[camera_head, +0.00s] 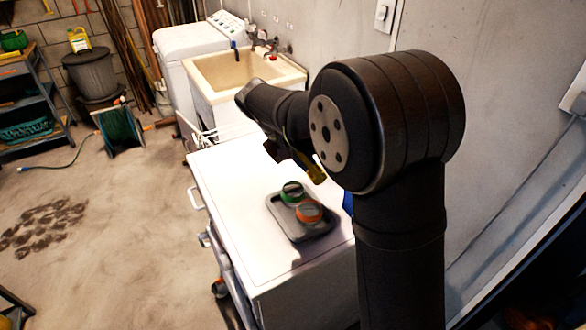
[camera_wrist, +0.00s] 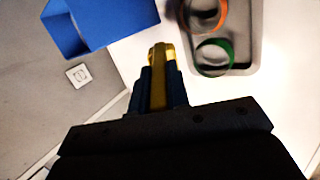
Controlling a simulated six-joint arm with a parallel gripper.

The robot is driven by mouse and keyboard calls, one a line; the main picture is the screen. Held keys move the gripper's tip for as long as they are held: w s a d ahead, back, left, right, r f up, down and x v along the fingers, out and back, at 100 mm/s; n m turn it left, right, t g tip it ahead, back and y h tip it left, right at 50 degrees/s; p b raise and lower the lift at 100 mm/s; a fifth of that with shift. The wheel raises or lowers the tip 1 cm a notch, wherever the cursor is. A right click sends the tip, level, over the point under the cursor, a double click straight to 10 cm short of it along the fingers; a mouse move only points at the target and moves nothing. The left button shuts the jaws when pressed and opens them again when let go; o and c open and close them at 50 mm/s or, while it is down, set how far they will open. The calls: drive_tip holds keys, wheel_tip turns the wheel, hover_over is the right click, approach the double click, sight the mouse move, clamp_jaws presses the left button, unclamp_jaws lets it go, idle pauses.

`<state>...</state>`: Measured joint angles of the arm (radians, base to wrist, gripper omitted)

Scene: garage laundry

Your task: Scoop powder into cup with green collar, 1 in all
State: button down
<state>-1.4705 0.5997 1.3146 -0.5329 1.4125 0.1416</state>
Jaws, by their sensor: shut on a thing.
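My gripper (camera_wrist: 160,88) is shut on a yellow scoop (camera_wrist: 158,56), whose visible end points forward in the wrist view. In the head view the yellow scoop (camera_head: 317,173) hangs above the white worktop, behind my arm. The cup with the green collar (camera_head: 292,190) stands on a grey tray (camera_head: 290,230); its collar also shows in the wrist view (camera_wrist: 230,51), right of the scoop. A blue box (camera_wrist: 112,18) is at the upper left in the wrist view; my arm mostly hides it in the head view. I cannot see powder or what the scoop holds.
A second cup with an orange collar (camera_head: 309,211) stands beside the green one on the same tray. The white worktop (camera_head: 232,190) is clear left of the tray. A utility sink (camera_head: 240,72) stands behind it, and a wall is on the right.

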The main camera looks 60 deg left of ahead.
wheel_tip(320, 180, up, 9)
drive_tip(key=w+n+g+y, duration=0.1)
drive_tip(key=w+g+y, duration=0.1)
drive_tip(key=g, duration=0.3)
drive_tip(key=shift+a+f+g, duration=0.2)
drive_tip(key=shift+a+g, duration=0.15)
drive_tip(key=shift+g, duration=0.05)
